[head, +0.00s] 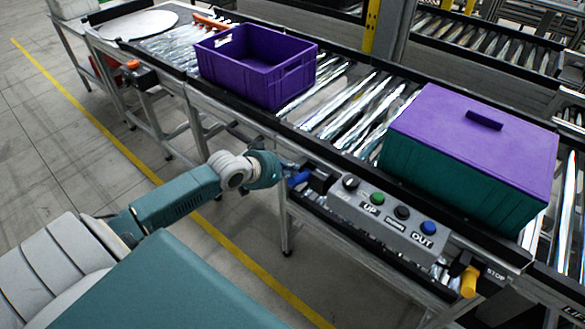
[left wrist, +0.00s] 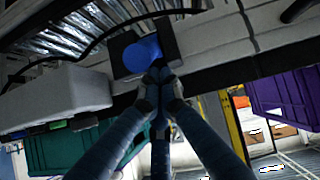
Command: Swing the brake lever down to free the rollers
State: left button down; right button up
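A blue handle (head: 299,179) sticks out at the left end of the grey control box, on the conveyor's near side. It looks like the brake lever, but no label on it is readable. In the left wrist view its rounded blue end (left wrist: 143,54) shows against a dark block. My left gripper (head: 286,168) is right at the handle. In the left wrist view the fingertips (left wrist: 160,76) are together just below the blue end. I cannot tell whether they touch it. My right gripper is in neither view.
The control box (head: 385,222) has several buttons. A yellow handle (head: 468,281) is by the STOP label. An open purple crate (head: 255,75) and a purple-lidded green crate (head: 455,180) sit on the rollers. An orange lever (head: 133,65) is far left. The floor beside the conveyor is clear.

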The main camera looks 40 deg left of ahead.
aim_at(289, 182)
pick_arm(q)
jog(key=shift+s+f+b, duration=0.2)
jog(key=shift+f+b, duration=0.05)
jog(key=shift+b, duration=0.05)
jog(key=shift+s+f+t+b, duration=0.5)
jog(key=shift+f+t+b, duration=0.3)
jog(key=shift+b, duration=0.1)
jog(key=s+f+t+b, duration=0.1)
jog(key=f+b, duration=0.1)
jog(key=b, duration=0.2)
jog(key=shift+s+a+t, duration=0.1)
jog(key=shift+t, duration=0.3)
jog(key=shift+s+f+t+h+b, duration=0.2)
jog(key=shift+f+t+b, duration=0.55)
jog(key=shift+f+b, duration=0.5)
jog(key=shift+s+f+t+h+b, duration=0.1)
jog(key=shift+s+f+t+b, duration=0.15)
jog(key=shift+f+t+b, duration=0.9)
jog(key=shift+g+b, duration=0.3)
jog(key=shift+g, duration=0.1)
